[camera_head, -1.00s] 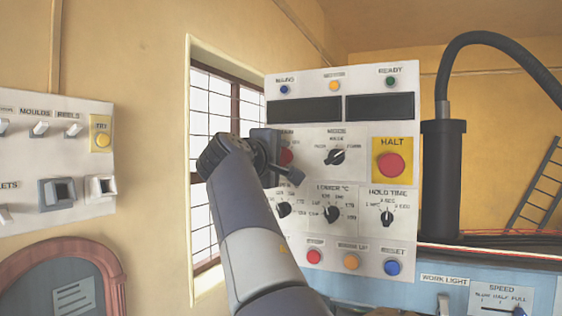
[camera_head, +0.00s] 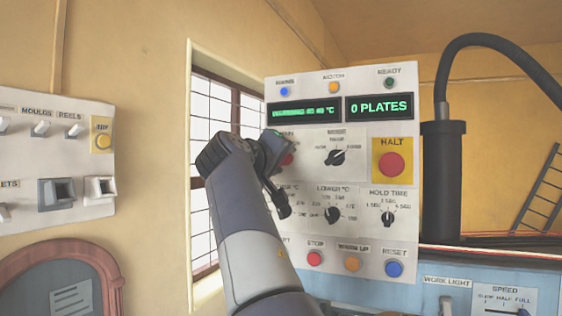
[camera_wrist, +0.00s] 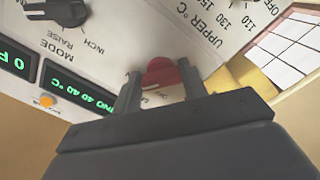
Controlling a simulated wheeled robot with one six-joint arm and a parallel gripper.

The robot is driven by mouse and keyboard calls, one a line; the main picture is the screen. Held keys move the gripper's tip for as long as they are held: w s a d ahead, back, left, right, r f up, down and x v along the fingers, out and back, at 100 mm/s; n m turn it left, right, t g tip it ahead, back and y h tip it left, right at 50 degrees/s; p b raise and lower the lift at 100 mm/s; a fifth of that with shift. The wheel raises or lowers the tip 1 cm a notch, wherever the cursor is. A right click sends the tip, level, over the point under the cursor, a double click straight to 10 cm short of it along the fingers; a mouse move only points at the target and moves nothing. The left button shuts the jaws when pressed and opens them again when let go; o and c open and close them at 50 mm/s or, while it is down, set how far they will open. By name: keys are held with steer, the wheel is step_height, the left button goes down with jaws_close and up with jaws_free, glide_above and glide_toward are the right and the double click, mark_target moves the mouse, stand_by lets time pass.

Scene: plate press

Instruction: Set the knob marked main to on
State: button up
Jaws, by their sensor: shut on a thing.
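The main knob (camera_wrist: 160,72) is red and sits at the upper left of the white control panel, partly hidden behind my gripper in the head view, where a bit of its red (camera_head: 288,159) shows. My gripper (camera_wrist: 158,90) is shut on the knob, one finger on each side of it in the wrist view. The label by the knob is only partly readable. The blue mains lamp (camera_head: 285,91) is lit. The two displays are lit green; the right one (camera_head: 379,106) reads 0 PLATES.
A mode knob (camera_head: 335,157) and a yellow-backed red HALT button (camera_head: 391,164) are right of my gripper. Lower dials and the stop (camera_head: 314,258), warm up and reset buttons are below. Another switch panel (camera_head: 60,150) hangs at the left.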

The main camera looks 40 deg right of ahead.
steer(key=shift+f, duration=0.1)
steer(key=o, duration=1)
steer(key=b+v, duration=0.3)
steer(key=v, duration=0.7)
steer(key=shift+s+a, duration=0.25)
steer(key=shift+a, duration=0.05)
